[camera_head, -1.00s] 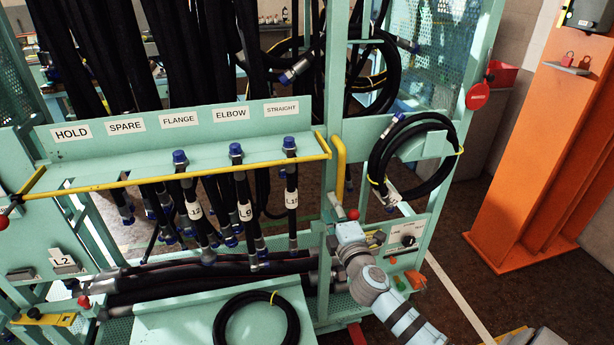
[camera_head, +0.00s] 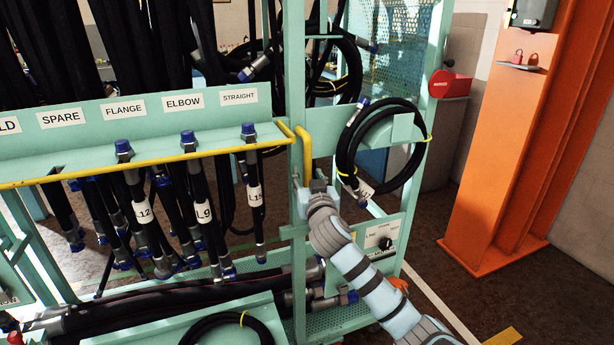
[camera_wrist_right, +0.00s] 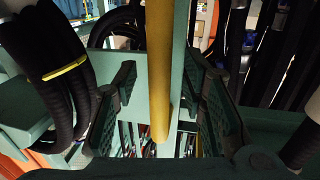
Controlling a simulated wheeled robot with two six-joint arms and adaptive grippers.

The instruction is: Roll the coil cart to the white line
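The coil cart (camera_head: 294,90) is a mint-green frame hung with black hoses, filling the left and middle of the head view. A yellow upright handle (camera_head: 306,150) is fixed to its near post; it also shows in the right wrist view (camera_wrist_right: 160,70). My right gripper (camera_head: 308,186) is at the lower part of this handle. In the right wrist view my right gripper (camera_wrist_right: 163,98) is open, with a finger on each side of the yellow bar and gaps showing. A white line (camera_head: 440,302) runs on the floor right of the cart. My left gripper is out of view.
A coiled black hose (camera_head: 347,165) hangs on the cart beside my right arm. Hoses with blue caps hang from a labelled shelf (camera_head: 75,148). An orange column (camera_head: 520,140) stands at the right. Brown floor (camera_head: 425,262) lies between cart and column.

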